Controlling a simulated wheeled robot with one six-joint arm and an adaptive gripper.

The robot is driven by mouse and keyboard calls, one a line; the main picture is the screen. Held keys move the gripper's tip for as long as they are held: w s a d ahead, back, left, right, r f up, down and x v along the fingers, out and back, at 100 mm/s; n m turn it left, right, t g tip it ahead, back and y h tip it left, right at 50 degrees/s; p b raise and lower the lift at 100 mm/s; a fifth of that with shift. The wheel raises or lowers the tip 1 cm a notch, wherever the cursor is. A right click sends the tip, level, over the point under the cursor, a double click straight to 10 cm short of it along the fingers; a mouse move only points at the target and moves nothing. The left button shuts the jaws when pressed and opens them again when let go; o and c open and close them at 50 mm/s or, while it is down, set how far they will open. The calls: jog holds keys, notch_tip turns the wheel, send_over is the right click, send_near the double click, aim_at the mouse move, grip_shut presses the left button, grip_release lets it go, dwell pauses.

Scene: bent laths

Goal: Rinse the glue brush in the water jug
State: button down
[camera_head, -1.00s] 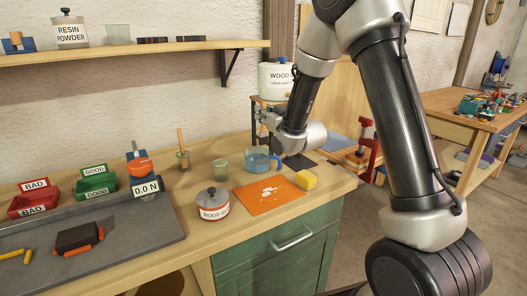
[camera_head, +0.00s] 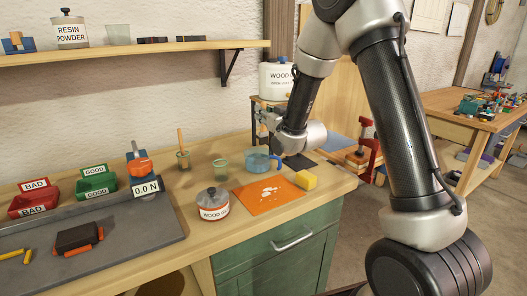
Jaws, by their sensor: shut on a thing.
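The water jug (camera_head: 258,161) is a bluish see-through jug with a handle on its right; it stands on the wooden bench behind the orange mat. My gripper (camera_head: 266,124) is above the jug, pointing left and away from me. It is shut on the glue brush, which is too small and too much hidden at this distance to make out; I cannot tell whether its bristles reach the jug. A lidded glue pot (camera_head: 213,205) stands in front and to the left of the jug.
A clear glass (camera_head: 221,171) stands just left of the jug, and a jar with a wooden stick (camera_head: 183,159) is farther left. An orange mat (camera_head: 246,200) with white flakes and a yellow sponge (camera_head: 307,180) lie in front. A white canister (camera_head: 273,80) is behind my gripper.

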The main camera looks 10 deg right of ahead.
dwell(0.3)
jog(key=shift+r, duration=2.05)
